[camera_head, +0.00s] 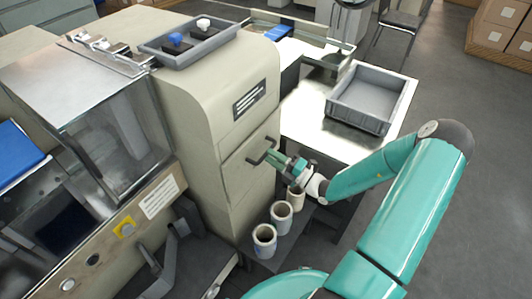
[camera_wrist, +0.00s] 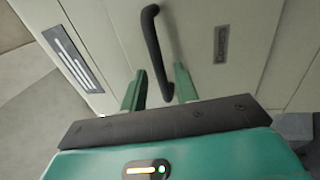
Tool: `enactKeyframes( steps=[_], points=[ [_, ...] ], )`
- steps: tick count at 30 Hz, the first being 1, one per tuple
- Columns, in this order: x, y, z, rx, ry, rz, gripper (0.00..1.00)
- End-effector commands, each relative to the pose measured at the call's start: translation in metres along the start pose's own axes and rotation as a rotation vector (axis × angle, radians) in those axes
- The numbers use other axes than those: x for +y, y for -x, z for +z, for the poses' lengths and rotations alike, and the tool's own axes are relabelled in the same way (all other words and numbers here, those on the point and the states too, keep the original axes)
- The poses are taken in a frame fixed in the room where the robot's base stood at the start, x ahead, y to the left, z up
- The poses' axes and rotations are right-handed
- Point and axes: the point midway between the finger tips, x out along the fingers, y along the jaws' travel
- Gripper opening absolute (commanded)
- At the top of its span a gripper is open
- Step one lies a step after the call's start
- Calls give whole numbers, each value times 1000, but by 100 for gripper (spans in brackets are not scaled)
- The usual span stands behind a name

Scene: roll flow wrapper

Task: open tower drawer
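The beige tower (camera_head: 232,95) stands in the middle of the head view, with a drawer front (camera_head: 247,172) below its dark label. The drawer's black bar handle (camera_head: 258,157) sticks out from that front, which looks closed. In the wrist view the handle (camera_wrist: 152,45) runs from the top down to between my fingers. My gripper (camera_head: 278,160) is right at the handle, level with it. In the wrist view my gripper (camera_wrist: 160,75) has its two green fingers apart, one on each side of the handle's lower end. A gap shows on both sides; I cannot tell any contact.
Several white rolls (camera_head: 281,217) stand on a dark shelf below my gripper. A grey bin (camera_head: 371,98) sits on the white table to the right. A grey tray (camera_head: 192,43) with small items rests on top of the tower. Open floor lies at far right.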

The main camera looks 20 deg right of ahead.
Motion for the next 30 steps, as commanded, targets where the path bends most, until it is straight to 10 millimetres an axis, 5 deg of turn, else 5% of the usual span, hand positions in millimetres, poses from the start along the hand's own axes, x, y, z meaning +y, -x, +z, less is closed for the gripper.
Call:
enactKeyframes(
  steps=[6,16,21,30],
  points=[
    [0,-28,1,3,0,0,30],
    [-1,-33,2,2,1,0,30],
    [0,-33,2,2,1,0,0],
    [0,-30,2,1,1,0,0]
  ],
)
